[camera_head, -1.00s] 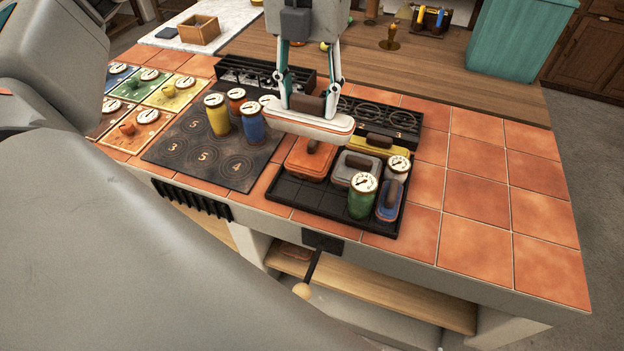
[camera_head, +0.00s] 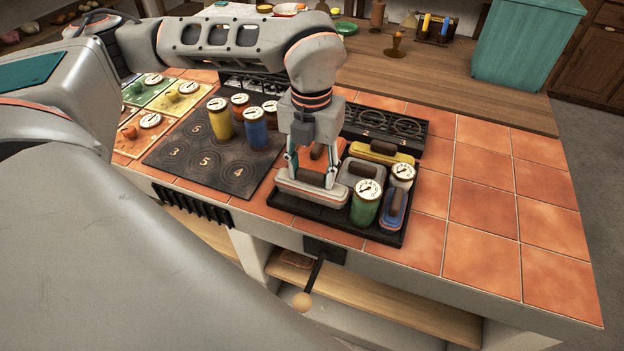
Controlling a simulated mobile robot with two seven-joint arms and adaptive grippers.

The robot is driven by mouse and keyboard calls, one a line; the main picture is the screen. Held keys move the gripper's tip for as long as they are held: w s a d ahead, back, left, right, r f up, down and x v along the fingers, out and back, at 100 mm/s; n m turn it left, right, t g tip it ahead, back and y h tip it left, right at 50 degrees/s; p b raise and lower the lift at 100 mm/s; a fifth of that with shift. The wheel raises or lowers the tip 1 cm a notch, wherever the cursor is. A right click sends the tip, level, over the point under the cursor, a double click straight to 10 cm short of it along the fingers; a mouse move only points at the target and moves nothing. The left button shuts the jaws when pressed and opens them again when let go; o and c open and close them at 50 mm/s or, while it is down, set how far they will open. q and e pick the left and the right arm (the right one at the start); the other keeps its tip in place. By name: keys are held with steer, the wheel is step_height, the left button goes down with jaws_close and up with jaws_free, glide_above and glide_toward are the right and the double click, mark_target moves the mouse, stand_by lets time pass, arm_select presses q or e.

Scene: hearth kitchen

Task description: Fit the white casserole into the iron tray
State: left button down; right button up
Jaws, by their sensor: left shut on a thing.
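The white casserole (camera_head: 312,194) is long, with an orange line around it and a brown handle. My left gripper (camera_head: 312,178) points down and is shut on it. The casserole is over the front left part of the black iron tray (camera_head: 338,226), in front of the orange casserole (camera_head: 322,152), which my gripper partly hides. I cannot tell whether the white casserole touches the tray floor. The tray also holds a grey casserole (camera_head: 349,179), a yellow casserole (camera_head: 383,152), a blue casserole (camera_head: 394,209), a green jar (camera_head: 365,207) and a white jar (camera_head: 401,178). My right gripper is not in view.
Yellow (camera_head: 220,122) and blue (camera_head: 255,132) jars stand with others on the dark numbered hob (camera_head: 190,152) left of the tray. A black ring rack (camera_head: 420,135) lies behind the tray. The orange tiles (camera_head: 485,210) to the right are clear.

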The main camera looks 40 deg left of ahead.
mark_target(312, 182)
arm_select(q)
step_height(312, 182, down, 3)
steer(key=shift+r, duration=0.15)
steer(key=shift+f, duration=0.2)
steer(key=shift+r, duration=0.1)
steer(key=shift+f, duration=0.25)
steer(key=c, duration=1.1)
jaws_free()
steer(key=shift+r, duration=0.1)
